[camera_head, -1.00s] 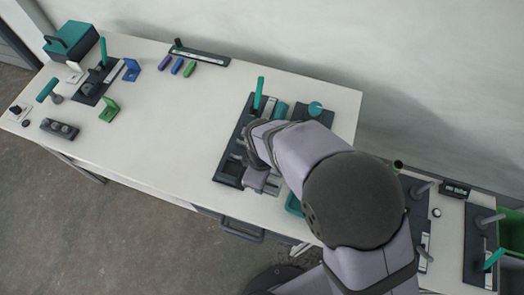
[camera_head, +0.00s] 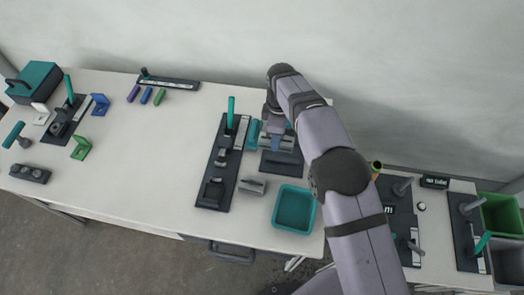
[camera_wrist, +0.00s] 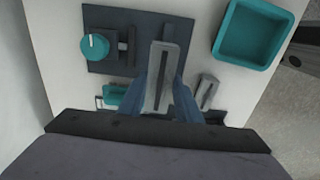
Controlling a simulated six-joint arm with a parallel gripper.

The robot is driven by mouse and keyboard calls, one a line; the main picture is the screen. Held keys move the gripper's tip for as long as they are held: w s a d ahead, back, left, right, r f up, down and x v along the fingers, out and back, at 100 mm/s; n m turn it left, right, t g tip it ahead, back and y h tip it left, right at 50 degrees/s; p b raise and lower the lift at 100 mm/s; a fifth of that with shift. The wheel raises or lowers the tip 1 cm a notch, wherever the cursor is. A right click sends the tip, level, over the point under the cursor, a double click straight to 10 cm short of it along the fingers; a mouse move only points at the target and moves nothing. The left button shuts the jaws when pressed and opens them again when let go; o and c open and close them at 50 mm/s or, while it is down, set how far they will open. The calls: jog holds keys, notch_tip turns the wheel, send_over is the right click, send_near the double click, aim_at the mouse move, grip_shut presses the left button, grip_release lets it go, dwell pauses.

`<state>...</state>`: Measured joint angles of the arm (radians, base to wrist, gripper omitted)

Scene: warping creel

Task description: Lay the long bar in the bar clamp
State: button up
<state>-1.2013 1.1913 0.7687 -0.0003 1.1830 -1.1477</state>
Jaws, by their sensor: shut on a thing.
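My gripper (camera_head: 276,128) is over the back part of the table, and it also shows in the wrist view (camera_wrist: 164,92). It is shut on a grey slotted bar, the long bar (camera_wrist: 163,66), which looks longer than the other grey bar. In the head view the long bar (camera_head: 284,143) lies crosswise by the back edge of a dark plate (camera_head: 282,164). I cannot tell whether it touches anything below. In the wrist view the dark plate (camera_wrist: 140,25) carries a teal knob (camera_wrist: 95,47) and grey jaws. A long dark fixture with a teal lever (camera_head: 231,112) stands to the left.
A shorter grey bar (camera_head: 252,186) lies on the table between the lever fixture and an empty teal tray (camera_head: 294,209). A small teal container (camera_wrist: 113,95) is near my fingers. The table's middle left is clear. A wall rises behind.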

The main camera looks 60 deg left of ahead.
aim_at(286, 141)
jog(key=shift+w+d+r, duration=0.1)
jog(key=shift+w+r, duration=0.05)
jog(key=shift+w, duration=0.8)
jog(key=shift+w+r, duration=0.15)
jog(key=shift+w, duration=0.75)
jog(key=shift+f, duration=0.1)
jog(key=shift+f+b, duration=1.35)
jog(key=shift+f, duration=0.95)
jog(key=shift+f+b, duration=0.45)
jog(key=shift+b, duration=0.2)
jog(key=shift+f+b, duration=0.4)
jog(key=shift+f, duration=0.1)
jog(key=shift+f+b, duration=0.65)
jog(key=shift+f, duration=0.05)
jog(key=o, duration=1.5)
